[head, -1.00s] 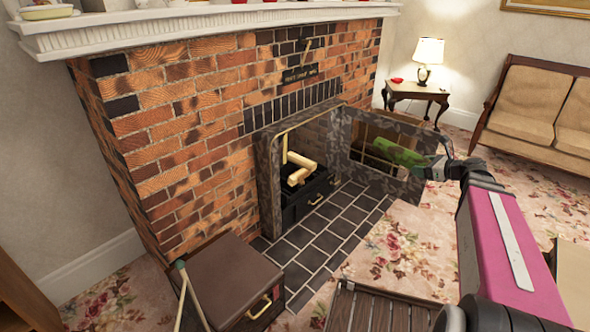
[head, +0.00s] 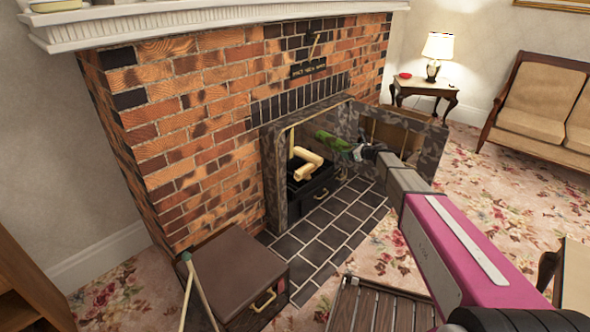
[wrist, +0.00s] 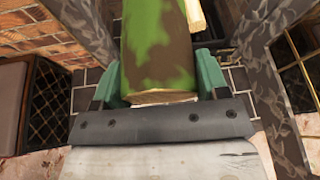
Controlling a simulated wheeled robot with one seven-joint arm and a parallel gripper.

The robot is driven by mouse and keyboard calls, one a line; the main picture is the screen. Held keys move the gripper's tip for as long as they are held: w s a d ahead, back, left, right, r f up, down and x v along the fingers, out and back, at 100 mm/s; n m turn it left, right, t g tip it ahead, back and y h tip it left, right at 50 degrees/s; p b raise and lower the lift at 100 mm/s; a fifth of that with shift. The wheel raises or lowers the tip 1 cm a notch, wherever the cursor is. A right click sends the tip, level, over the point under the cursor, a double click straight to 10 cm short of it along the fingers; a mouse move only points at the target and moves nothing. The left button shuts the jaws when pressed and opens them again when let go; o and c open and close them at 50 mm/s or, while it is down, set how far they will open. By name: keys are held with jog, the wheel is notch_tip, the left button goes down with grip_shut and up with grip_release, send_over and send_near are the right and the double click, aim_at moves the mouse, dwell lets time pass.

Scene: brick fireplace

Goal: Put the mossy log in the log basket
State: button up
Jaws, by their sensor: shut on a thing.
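The mossy log (head: 332,141) is green with brown patches. My gripper (head: 355,152) is shut on one end of it and holds it in the air in front of the fireplace opening. In the wrist view the log (wrist: 158,45) points away from me between the green fingers (wrist: 160,80). A black box-like holder (head: 308,190) with a brass handle stands in the opening, with pale yellow logs (head: 306,166) in it. I cannot tell for sure whether it is the log basket.
The open patterned fireplace door (head: 408,140) stands right of the opening, close behind my gripper. A brown lidded box (head: 228,272) is at the front left, with a slatted wooden piece (head: 372,305) at the bottom. The dark tiled hearth (head: 325,225) is clear.

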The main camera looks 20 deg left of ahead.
jog(key=w+a+f, duration=0.1)
jog(key=a+f, duration=0.4)
jog(key=a, duration=0.5)
jog(key=w+a+f, duration=0.2)
jog(key=a+f, duration=0.4)
jog(key=a, duration=0.5)
jog(key=w+a+f, duration=0.2)
jog(key=a+f, duration=0.3)
jog(key=a, duration=0.6)
jog(key=shift+w+a+f+n+g, duration=0.2)
jog(key=shift+w+f+n+g, duration=0.1)
jog(key=shift+n, duration=0.1)
jog(key=shift+w+d+f, duration=0.95)
jog(key=shift+w+f, duration=0.75)
jog(key=shift+f, duration=0.05)
jog(key=shift+w+d+f, duration=1)
jog(key=shift+w+f, duration=0.65)
jog(key=shift+f, duration=0.15)
jog(key=shift+w+d+f, duration=0.95)
jog(key=shift+w+f, duration=0.75)
jog(key=shift+f, duration=0.05)
jog(key=shift+f, duration=0.2)
jog(key=o, duration=1.3)
jog(key=shift+c, duration=0.2)
